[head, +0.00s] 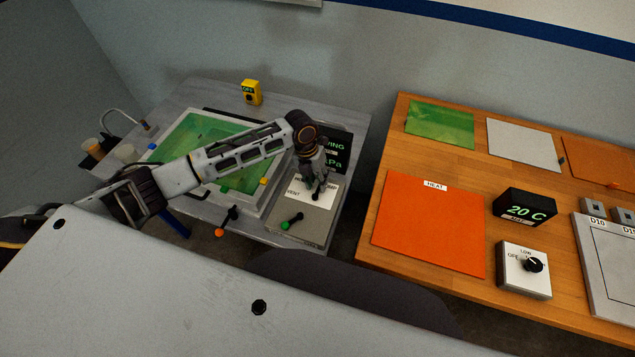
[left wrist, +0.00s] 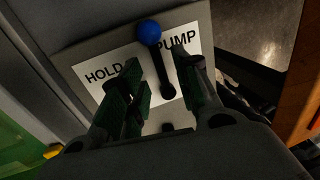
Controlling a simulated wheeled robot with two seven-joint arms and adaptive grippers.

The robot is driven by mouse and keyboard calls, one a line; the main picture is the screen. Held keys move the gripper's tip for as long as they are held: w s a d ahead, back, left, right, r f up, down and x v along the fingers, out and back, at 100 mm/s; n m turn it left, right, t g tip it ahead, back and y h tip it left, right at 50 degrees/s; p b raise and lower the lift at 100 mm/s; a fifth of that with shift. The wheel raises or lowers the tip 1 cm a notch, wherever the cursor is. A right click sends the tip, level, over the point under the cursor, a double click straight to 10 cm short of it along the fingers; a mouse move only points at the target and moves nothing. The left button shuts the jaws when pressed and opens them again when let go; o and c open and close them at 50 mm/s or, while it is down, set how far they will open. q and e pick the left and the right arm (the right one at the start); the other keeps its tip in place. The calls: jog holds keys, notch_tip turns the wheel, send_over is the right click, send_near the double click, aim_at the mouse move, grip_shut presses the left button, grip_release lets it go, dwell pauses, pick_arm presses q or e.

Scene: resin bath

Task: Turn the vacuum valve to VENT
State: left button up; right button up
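The vacuum valve's white label plate (head: 300,194) is on a grey panel (head: 318,222) at the right end of the grey bench. VENT shows at its left in the head view; HOLD and PUMP are readable in the left wrist view. There a black lever with a blue knob (left wrist: 149,32) points up between HOLD and PUMP. My left gripper (head: 319,192) is above the plate and hides this lever in the head view. In the wrist view its fingers (left wrist: 158,92) are open, on either side of the lever's lower part. Contact cannot be told. My right gripper is out of view.
A green-knobbed lever (head: 292,221) is on the same panel, nearer the front. An orange-knobbed lever (head: 227,222) is at the bench's front edge. A dark display (head: 338,147) stands behind the plate. A green-lined bath (head: 188,127) is left. A wooden table (head: 377,226) stands right, across a gap.

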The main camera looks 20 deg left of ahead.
pick_arm(q)
jog(key=shift+d+f, duration=0.15)
jog(key=shift+f, duration=0.65)
grip_shut()
